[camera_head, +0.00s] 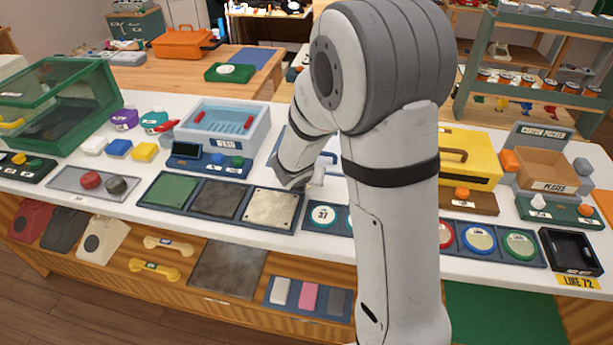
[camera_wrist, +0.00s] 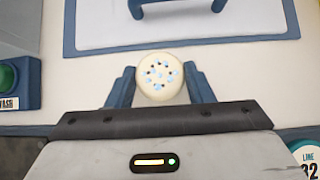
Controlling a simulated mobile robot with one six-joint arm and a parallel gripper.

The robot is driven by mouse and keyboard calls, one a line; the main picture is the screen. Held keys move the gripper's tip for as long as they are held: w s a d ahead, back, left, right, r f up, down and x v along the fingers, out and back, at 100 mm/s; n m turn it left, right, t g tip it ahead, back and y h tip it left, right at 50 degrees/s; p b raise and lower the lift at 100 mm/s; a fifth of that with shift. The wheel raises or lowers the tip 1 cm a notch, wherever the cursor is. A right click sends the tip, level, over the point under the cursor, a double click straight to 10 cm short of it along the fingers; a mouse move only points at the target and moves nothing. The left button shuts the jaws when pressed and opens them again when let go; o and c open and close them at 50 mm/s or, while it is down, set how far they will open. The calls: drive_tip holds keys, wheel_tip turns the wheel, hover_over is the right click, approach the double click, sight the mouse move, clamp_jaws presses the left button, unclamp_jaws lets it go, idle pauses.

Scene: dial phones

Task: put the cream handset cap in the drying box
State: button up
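The cream handset cap (camera_wrist: 160,78), round with small holes in its face, sits between the two blue fingers of my gripper (camera_wrist: 160,90) in the wrist view. Both fingers appear to touch its sides, so my gripper looks shut on it. In the head view my gripper (camera_head: 300,181) is low over the counter, just right of the cream square pad; my arm hides much of this area. A green box with clear panels (camera_head: 62,110) stands at the far left and may be the drying box. No label on it is readable.
A pale blue basin (camera_head: 257,131) and a blue control panel (camera_head: 210,167) stand left of my gripper. The tray of green, dark and cream pads (camera_head: 151,189) lies in front. A yellow case (camera_head: 480,158) stands right of my arm. A blue-edged tray (camera_wrist: 180,45) lies beyond the cap.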

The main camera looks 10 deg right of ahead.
drive_tip(key=o, duration=0.5)
drive_tip(key=shift+c, duration=0.2)
